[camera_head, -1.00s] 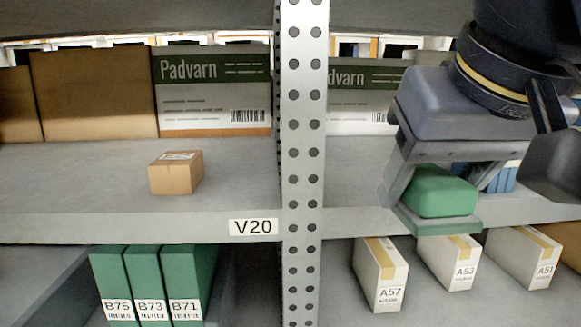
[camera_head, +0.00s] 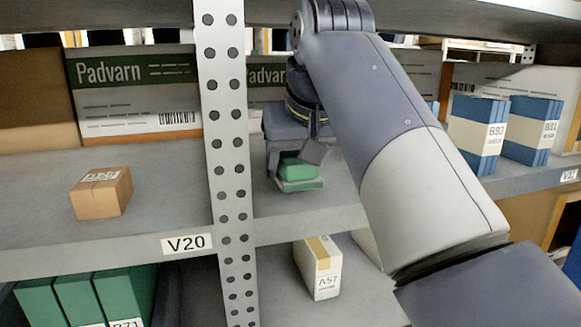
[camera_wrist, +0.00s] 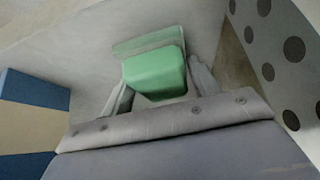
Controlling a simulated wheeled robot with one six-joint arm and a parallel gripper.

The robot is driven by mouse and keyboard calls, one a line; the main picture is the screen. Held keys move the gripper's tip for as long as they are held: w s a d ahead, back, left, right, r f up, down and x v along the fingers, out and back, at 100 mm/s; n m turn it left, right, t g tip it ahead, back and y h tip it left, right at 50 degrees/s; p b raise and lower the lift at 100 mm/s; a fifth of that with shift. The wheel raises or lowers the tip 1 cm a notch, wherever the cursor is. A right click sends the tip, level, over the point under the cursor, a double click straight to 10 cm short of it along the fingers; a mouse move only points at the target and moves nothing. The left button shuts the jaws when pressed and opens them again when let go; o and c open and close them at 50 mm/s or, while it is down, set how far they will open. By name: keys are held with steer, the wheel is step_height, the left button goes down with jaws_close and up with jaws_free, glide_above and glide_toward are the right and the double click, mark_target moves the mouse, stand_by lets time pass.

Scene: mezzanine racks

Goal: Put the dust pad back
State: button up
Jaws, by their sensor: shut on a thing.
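The dust pad is a green block handle (camera_head: 297,168) on a flatter green base. My gripper (camera_head: 296,172) is shut on it, over the grey shelf (camera_head: 185,216) just right of the perforated upright. In the wrist view the green pad (camera_wrist: 155,74) sits between my two fingers (camera_wrist: 160,90), with its flat base beyond the handle. I cannot tell whether the base touches the shelf board. My arm hides part of the shelf to the right.
The perforated upright (camera_head: 225,140) stands close left of my gripper; it also shows in the wrist view (camera_wrist: 285,50). A small cardboard box (camera_head: 100,194) is left of it. Blue binders (camera_head: 478,130) stand right. Padvarn boxes (camera_head: 135,98) line the back. Box A57 (camera_head: 318,268) is below.

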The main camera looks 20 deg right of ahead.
steer(key=shift+s+f, duration=0.2)
steer(key=shift+f, duration=0.45)
steer(key=shift+w+f, duration=0.1)
steer(key=shift+f, duration=0.2)
steer(key=o, duration=0.9)
steer(key=shift+o, duration=0.2)
steer(key=shift+r, duration=0.45)
steer(key=v, duration=1.1)
steer(key=shift+s, duration=0.25)
